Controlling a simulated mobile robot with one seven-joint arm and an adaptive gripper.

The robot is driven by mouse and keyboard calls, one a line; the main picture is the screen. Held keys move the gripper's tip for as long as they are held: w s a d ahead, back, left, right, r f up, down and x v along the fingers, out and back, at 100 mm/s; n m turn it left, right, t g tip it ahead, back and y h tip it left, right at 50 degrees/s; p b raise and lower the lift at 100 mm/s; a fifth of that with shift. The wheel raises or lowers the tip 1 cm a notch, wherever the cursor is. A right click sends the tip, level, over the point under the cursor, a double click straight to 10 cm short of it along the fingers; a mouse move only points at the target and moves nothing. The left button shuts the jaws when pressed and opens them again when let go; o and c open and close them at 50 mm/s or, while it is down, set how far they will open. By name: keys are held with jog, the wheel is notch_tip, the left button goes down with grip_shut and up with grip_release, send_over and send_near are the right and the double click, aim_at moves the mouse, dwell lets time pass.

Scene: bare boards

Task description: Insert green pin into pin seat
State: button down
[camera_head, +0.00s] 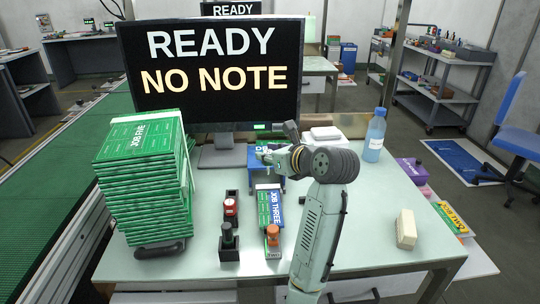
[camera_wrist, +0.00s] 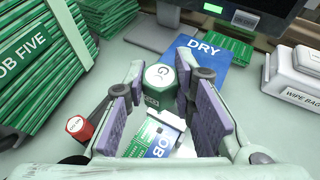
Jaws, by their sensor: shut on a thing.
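The green pin (camera_wrist: 160,82), with a white top marked G, is between the two purple-padded fingers of my gripper (camera_wrist: 165,105) in the wrist view. My gripper is shut on it, above the table. In the head view my gripper (camera_head: 272,155) is over the table behind the JOB THREE box, and I cannot make out the pin there. Small dark holders stand left of that box, one with a red-topped piece (camera_head: 230,206) and one with a black-topped piece (camera_head: 228,234). The red piece also shows in the wrist view (camera_wrist: 78,127). I cannot tell which holder is the pin seat.
A tall stack of green JOB FIVE boards (camera_head: 145,175) stands left. The JOB THREE box (camera_head: 268,205) has an orange-topped piece (camera_head: 272,235) in front. A monitor (camera_head: 210,75) and blue DRY bin (camera_wrist: 205,62) are behind. A bottle (camera_head: 375,135) is right. The table's front right is mostly clear.

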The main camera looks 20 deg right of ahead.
jog(key=b, duration=0.1)
send_over(270, 195)
jog(key=shift+w+a+f, duration=0.1)
jog(key=shift+w+f, duration=0.05)
jog(key=shift+f, duration=2.75)
jog(key=shift+p, duration=0.55)
jog(key=shift+f+b, duration=0.3)
jog(key=shift+f, duration=1.9)
jog(key=c, duration=1.3)
grip_release()
jog(key=shift+f, duration=0.1)
jog(key=v, duration=1.2)
